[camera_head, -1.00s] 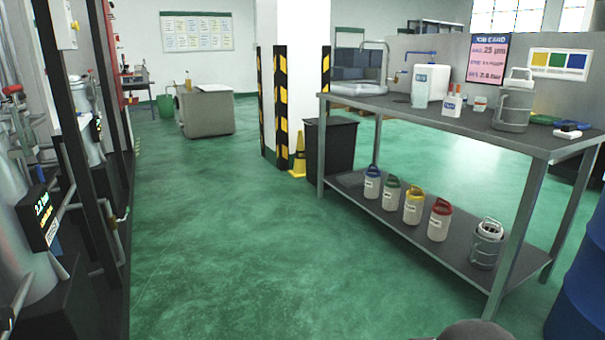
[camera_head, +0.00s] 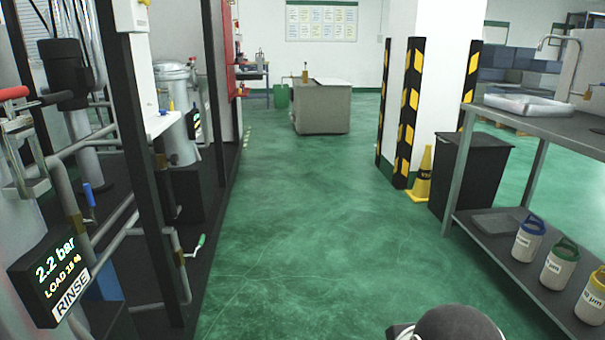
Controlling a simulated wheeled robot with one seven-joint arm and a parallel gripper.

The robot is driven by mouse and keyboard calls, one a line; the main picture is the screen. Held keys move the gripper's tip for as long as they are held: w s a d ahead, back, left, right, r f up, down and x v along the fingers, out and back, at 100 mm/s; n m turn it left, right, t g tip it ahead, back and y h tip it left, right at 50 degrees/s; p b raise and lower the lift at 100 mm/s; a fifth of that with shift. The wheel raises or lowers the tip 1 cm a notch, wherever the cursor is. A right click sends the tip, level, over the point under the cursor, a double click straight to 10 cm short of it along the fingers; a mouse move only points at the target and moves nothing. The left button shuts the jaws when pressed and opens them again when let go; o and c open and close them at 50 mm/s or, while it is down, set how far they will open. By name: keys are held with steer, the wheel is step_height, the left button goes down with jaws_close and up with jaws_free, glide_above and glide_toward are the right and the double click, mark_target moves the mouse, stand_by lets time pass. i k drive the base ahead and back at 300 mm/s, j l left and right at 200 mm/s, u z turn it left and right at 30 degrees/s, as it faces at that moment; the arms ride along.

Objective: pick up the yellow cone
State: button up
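The yellow cone (camera_head: 423,176) stands upright on the green floor, right of centre in the head view. It is beside a white pillar's black-and-yellow corner guard and left of a black bin, whose edge is close to it. A dark marking shows on its side. My gripper is not in view; a dark rounded part of my own body shows at the bottom edge, well short of the cone.
The black bin (camera_head: 470,176) and a steel workbench (camera_head: 530,118) with jars on its lower shelf bound the right. The pillar (camera_head: 437,70) stands behind the cone. Pipework with a display (camera_head: 58,280) lines the left. The green floor between is clear.

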mark_target(420, 193)
steer(key=i, duration=1.15)
steer(key=i+j+z, duration=0.1)
steer(key=i, duration=1.05)
steer(key=i+l+z, duration=0.35)
steer(key=i, duration=0.45)
steer(key=i+j+z, duration=0.1)
steer(key=i+z, duration=0.25)
steer(key=i, duration=0.45)
steer(key=i+j+z, duration=0.2)
steer(key=i+z, duration=0.15)
steer(key=i, duration=0.45)
steer(key=i+z, duration=0.2)
steer(key=i, duration=0.35)
steer(key=i+j+z, duration=0.2)
steer(key=i, duration=0.35)
steer(key=i+j+z, duration=0.1)
steer(key=i+z, duration=0.15)
steer(key=i, duration=0.25)
